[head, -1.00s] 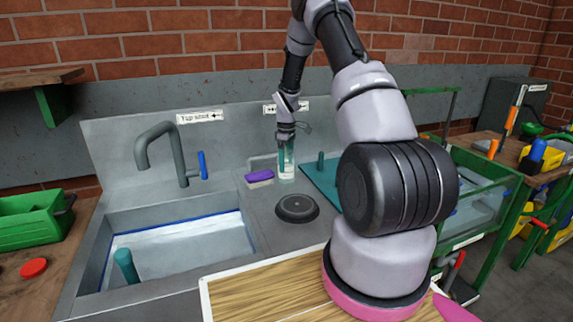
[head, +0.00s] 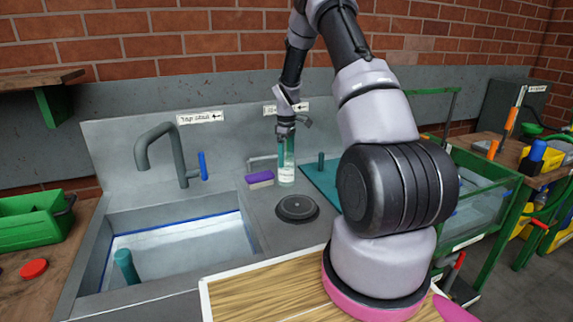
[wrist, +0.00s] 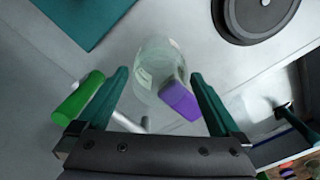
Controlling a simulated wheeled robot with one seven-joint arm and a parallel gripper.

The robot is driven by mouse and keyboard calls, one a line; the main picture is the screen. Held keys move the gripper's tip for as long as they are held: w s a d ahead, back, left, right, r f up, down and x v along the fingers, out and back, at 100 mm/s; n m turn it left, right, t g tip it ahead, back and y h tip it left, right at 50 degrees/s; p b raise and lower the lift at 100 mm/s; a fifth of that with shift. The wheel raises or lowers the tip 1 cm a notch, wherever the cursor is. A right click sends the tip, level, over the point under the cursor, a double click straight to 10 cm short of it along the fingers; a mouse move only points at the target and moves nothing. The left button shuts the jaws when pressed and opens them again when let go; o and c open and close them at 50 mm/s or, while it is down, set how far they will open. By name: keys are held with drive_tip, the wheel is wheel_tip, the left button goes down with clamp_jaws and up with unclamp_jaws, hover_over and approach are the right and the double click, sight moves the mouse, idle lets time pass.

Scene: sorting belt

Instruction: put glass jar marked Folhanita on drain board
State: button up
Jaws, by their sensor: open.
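The glass jar (head: 286,174) stands upright at the back of the steel counter, beside a purple sponge. It is clear with a pale label, too small to read. In the wrist view the jar (wrist: 154,62) shows from above, just beyond and between my teal fingertips. My gripper (head: 286,142) points down over the jar and is open; the wrist view shows its fingers (wrist: 160,78) spread apart. A flat teal board (head: 316,176), which looks like the drain board, lies right of the jar, partly hidden by my arm. It also shows in the wrist view (wrist: 85,18).
The purple sponge (head: 259,178) lies close left of the jar. A round black disc (head: 297,208) is in front. The sink (head: 180,245) and tap (head: 165,150) are to the left. A wooden board (head: 265,290) lies in front.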

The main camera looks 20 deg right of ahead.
drive_tip(key=s+a+r+m+t, duration=0.1)
drive_tip(key=s+a+r, duration=0.15)
drive_tip(key=r, duration=0.75)
drive_tip(key=s+a+r+m+t, duration=0.1)
drive_tip(key=s+r+m, duration=0.15)
drive_tip(key=r, duration=0.85)
drive_tip(key=s+a+r+m+t, duration=0.1)
drive_tip(key=s+a+r+m, duration=0.2)
drive_tip(key=s+r, duration=0.6)
drive_tip(key=s+a+r+m+t+y, duration=0.1)
drive_tip(key=s+a+r+m+t, duration=0.1)
drive_tip(key=s, duration=0.8)
drive_tip(key=s+a+r+m+t+y, duration=0.1)
drive_tip(key=s+a+r+m+t, duration=0.1)
drive_tip(key=s, duration=0.8)
drive_tip(key=r+m, duration=0.1)
drive_tip(key=m, duration=0.1)
drive_tip(key=shift+s+a+r+m, duration=0.15)
drive_tip(key=shift+s+r+m, duration=0.1)
drive_tip(key=shift+r+m, duration=0.15)
